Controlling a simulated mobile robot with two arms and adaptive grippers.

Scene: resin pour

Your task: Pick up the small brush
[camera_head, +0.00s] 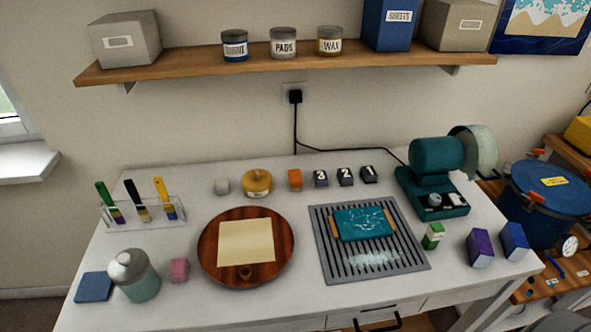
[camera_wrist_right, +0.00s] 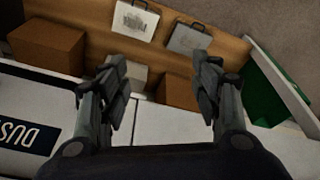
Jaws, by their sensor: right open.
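Three brushes stand leaning in a clear rack (camera_head: 150,225) at the left of the white table in the head view. One has a green handle (camera_head: 104,192), one a black handle (camera_head: 131,190) and one a yellow handle (camera_head: 160,188). They look close in size, so I cannot tell which is the small brush. My right gripper (camera_wrist_right: 160,66) shows in the right wrist view, with its fingers wide apart and nothing between them. No brush shows in that view, and neither gripper shows in the head view.
Near the rack stand a lidded grey-green jar (camera_head: 138,282), a blue block (camera_head: 94,287) and a pink block (camera_head: 179,270). A round wooden board (camera_head: 212,262) and a slotted grey tray (camera_head: 405,262) fill the middle. Below my right gripper are brown boxes (camera_wrist_right: 50,46) on a wooden surface.

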